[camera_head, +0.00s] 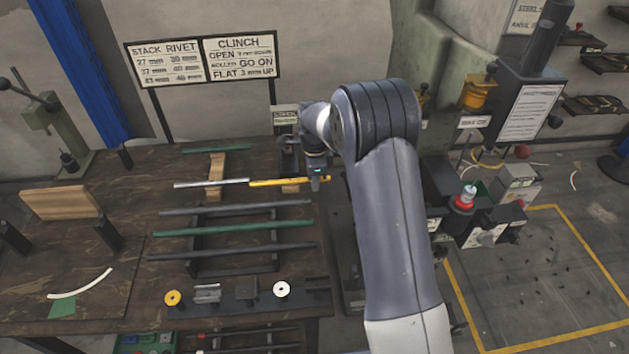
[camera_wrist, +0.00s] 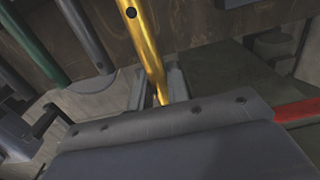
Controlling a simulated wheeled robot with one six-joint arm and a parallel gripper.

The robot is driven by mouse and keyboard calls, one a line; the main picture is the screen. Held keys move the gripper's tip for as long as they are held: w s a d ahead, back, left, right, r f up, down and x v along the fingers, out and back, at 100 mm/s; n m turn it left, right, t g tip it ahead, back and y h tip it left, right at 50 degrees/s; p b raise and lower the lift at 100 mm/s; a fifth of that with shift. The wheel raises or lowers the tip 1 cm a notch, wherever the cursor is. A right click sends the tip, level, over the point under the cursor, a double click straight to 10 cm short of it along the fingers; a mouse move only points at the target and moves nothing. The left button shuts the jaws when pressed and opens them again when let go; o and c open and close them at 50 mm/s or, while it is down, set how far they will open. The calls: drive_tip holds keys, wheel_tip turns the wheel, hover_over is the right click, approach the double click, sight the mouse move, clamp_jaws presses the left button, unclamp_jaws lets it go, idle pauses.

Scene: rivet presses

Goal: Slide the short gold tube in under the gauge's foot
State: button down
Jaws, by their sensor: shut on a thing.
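The gold tube (camera_head: 288,182) lies level, its left end close to the end of a silver tube (camera_head: 212,183). My gripper (camera_head: 316,182) points down and is shut on the gold tube near its right end. In the wrist view the gold tube (camera_wrist: 148,45) runs down between the two fingers (camera_wrist: 160,92), with a dark hole in its side. A dark device with a small label plate (camera_head: 286,118) stands behind the tube, partly hidden by my wrist. It may be the gauge; I cannot make out its foot.
Wooden supports (camera_head: 216,172) stand under the tubes. In front, a rack holds dark and green tubes (camera_head: 235,229). A yellow roller (camera_head: 173,298) and a white roller (camera_head: 281,289) sit near the bench front. A press (camera_head: 520,85) stands at the right.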

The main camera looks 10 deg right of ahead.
drive_tip(key=shift+r, duration=0.1)
drive_tip(key=w+p, duration=0.1)
drive_tip(key=w, duration=0.2)
drive_tip(key=w+f+p, duration=0.1)
drive_tip(key=w, duration=0.3)
drive_tip(key=w+p, duration=0.1)
drive_tip(key=w, duration=0.3)
drive_tip(key=shift+f, duration=0.15)
drive_tip(key=shift+w+r+p, duration=0.25)
drive_tip(key=shift+p, duration=0.1)
